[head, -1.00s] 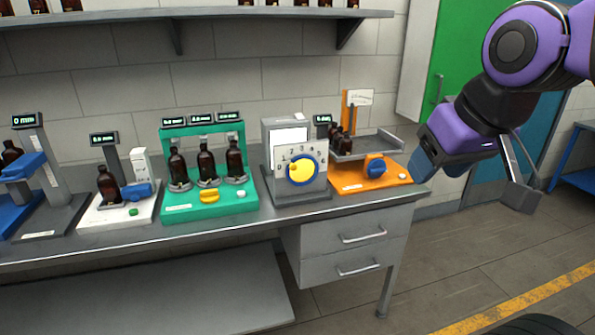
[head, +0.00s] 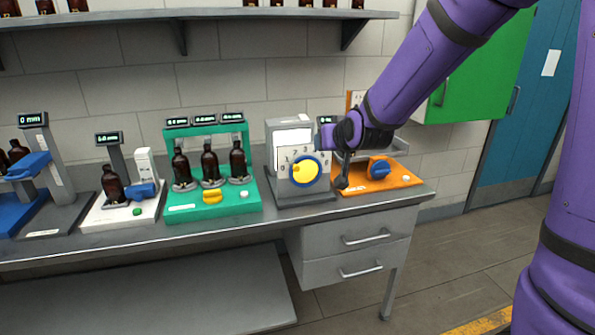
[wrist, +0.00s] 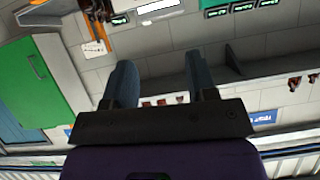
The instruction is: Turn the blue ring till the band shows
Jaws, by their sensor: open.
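The blue ring (head: 318,171) surrounds a yellow disc (head: 305,170) on the front of a grey device (head: 290,137). Small numbers sit on the pale plate above the ring. A small orange mark shows at the disc's left side. I cannot make out a band. My gripper (head: 335,160) is just right of the ring in the head view, partly hidden by my wrist; contact cannot be told. In the wrist view my gripper (wrist: 161,75) has its two blue fingers wide apart, with nothing between them. The ring is not clear in that view.
An orange stand (head: 385,178) with a blue knob (head: 380,168) is close on the right. A green stand (head: 212,206) with amber bottles (head: 209,160) is on the left. A shelf (head: 130,21) runs above. The bench front is mostly clear.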

